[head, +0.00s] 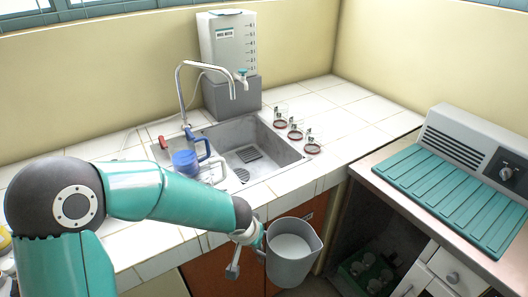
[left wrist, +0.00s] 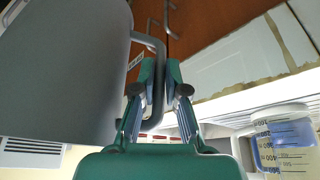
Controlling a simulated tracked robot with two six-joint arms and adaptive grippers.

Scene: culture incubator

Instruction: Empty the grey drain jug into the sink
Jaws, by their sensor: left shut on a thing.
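The grey drain jug (head: 289,267) hangs in front of the counter's front edge, below the sink's level, about upright with its open top facing up. A pale, whitish surface shows inside it. My left gripper (head: 260,238) is shut on the jug's handle; the left wrist view shows the fingers (left wrist: 157,95) closed around the grey handle, with the jug's wall (left wrist: 60,70) filling the left side. The metal sink (head: 280,158) is set into the white tiled counter, behind and above the jug. My right gripper is not in view.
A curved tap (head: 182,85) rises behind the sink. A jug with blue contents (head: 185,163) stands at the sink's left side. A grey-white tank (head: 230,45) stands behind. Three small glass vessels (head: 296,131) line the sink's right. A teal-ribbed bench (head: 450,195) stands right.

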